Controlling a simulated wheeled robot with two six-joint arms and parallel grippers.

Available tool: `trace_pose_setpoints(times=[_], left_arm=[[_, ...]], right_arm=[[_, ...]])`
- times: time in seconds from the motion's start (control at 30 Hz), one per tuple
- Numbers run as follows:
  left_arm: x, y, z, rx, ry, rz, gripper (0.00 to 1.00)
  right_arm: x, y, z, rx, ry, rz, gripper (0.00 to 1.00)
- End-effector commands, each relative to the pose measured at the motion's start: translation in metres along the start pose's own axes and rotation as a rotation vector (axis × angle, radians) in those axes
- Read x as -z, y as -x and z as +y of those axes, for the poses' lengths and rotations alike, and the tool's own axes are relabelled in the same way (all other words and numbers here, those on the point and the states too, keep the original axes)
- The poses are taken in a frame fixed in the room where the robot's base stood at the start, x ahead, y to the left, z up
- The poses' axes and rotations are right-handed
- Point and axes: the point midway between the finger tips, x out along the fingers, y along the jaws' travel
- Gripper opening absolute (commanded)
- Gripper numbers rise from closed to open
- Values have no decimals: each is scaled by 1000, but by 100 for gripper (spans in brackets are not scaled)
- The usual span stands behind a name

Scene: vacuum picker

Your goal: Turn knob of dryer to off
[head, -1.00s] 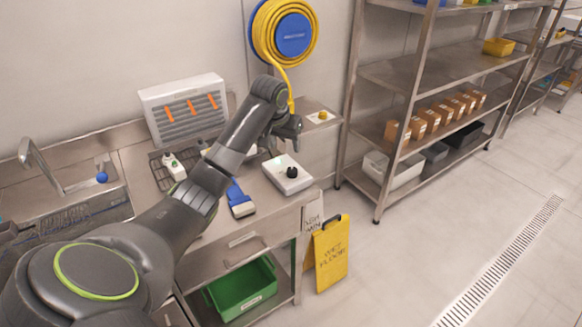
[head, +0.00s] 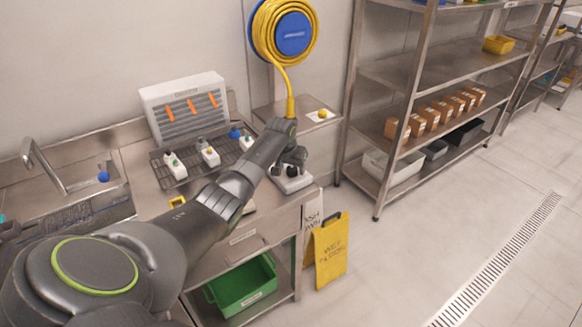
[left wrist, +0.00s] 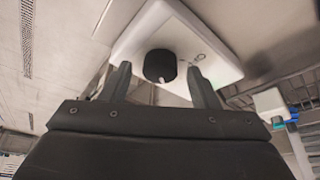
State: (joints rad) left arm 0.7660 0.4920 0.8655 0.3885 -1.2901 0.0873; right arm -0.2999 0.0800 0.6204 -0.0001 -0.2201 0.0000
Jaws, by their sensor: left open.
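The dryer's control box is a white box (head: 296,183) at the right end of the steel counter, mostly hidden by my arm in the head view. In the left wrist view, the white box (left wrist: 135,43) carries a black round knob (left wrist: 160,66) with a small white mark at its edge. My left gripper (head: 291,168) is over the box. In the wrist view, the fingertips of my left gripper (left wrist: 159,78) are open, one on each side of the knob. I cannot tell whether they touch it. My right gripper is not in view.
A drying rack (head: 185,160) with several small white devices stands on the counter, left of my arm. A sink (head: 75,215) is at the left. A yellow wet floor sign (head: 331,252) and a green bin (head: 242,287) are below. Steel shelving (head: 420,75) stands at the right.

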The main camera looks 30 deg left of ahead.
Motion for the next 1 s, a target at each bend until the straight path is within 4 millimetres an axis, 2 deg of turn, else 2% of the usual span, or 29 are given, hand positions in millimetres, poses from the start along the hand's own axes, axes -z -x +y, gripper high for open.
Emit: trace_pose_setpoints(times=[0.37, 0.7, 1.0], left_arm=[[0, -3, 0, 0, 0, 0, 55], [0, -3, 0, 0, 0, 0, 12], [0, -2, 0, 12, 30, 0, 11]], right_arm=[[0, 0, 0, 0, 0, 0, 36], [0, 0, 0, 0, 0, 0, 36], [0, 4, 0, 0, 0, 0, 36]])
